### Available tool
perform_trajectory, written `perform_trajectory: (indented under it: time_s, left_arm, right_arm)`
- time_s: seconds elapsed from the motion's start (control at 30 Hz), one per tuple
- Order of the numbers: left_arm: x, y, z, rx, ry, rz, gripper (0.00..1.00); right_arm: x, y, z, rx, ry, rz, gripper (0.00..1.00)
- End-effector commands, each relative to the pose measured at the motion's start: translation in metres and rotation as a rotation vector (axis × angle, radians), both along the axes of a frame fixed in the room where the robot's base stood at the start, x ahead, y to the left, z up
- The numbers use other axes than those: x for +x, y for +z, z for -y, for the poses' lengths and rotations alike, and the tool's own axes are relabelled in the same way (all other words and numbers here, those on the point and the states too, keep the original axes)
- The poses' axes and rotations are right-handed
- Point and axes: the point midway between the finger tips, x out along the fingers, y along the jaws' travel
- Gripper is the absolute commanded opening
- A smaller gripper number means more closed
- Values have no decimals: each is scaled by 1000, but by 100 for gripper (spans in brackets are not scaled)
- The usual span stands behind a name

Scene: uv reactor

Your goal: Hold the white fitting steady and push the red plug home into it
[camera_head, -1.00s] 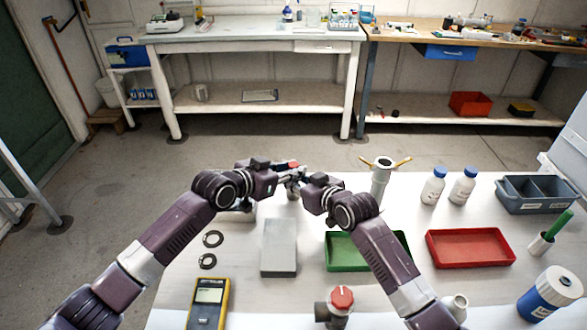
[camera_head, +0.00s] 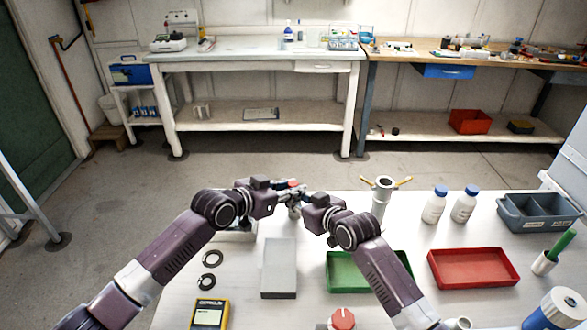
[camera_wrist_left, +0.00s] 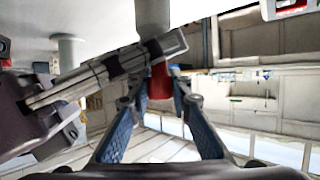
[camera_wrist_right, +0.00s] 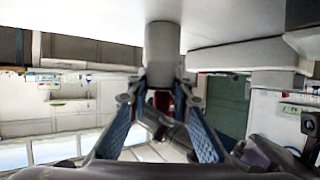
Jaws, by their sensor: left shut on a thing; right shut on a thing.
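The white fitting shows as a pale cylinder in the left wrist view (camera_wrist_left: 153,18) and the right wrist view (camera_wrist_right: 162,45). My right gripper (camera_wrist_right: 162,80) is shut on it. The red plug (camera_wrist_left: 159,84) is between the fingertips of my left gripper (camera_wrist_left: 160,76), which is shut on it. The plug is in line with the end of the fitting; how deep it sits is hidden by the fingers. In the head view the left gripper (camera_head: 284,188) and right gripper (camera_head: 300,200) meet above the table, with red plug (camera_head: 293,183) at the top.
Below the grippers are a grey block (camera_head: 279,267) and a green tray (camera_head: 345,272). A red tray (camera_head: 472,268), bottles (camera_head: 435,205) and a grey bin (camera_head: 540,204) fill the right side.

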Motion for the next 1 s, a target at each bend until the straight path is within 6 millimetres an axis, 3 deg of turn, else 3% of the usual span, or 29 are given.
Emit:
perform_trajectory:
  time_s: [0.03, 1.0]
  left_arm:
    - [-5, -7, 2, 10, -8, -17, 9]
    - [1, 9, 5, -4, -13, 13, 9]
  right_arm:
    - [5, 9, 3, 3, -7, 19, 0]
    - [1, 2, 0, 1, -2, 4, 0]
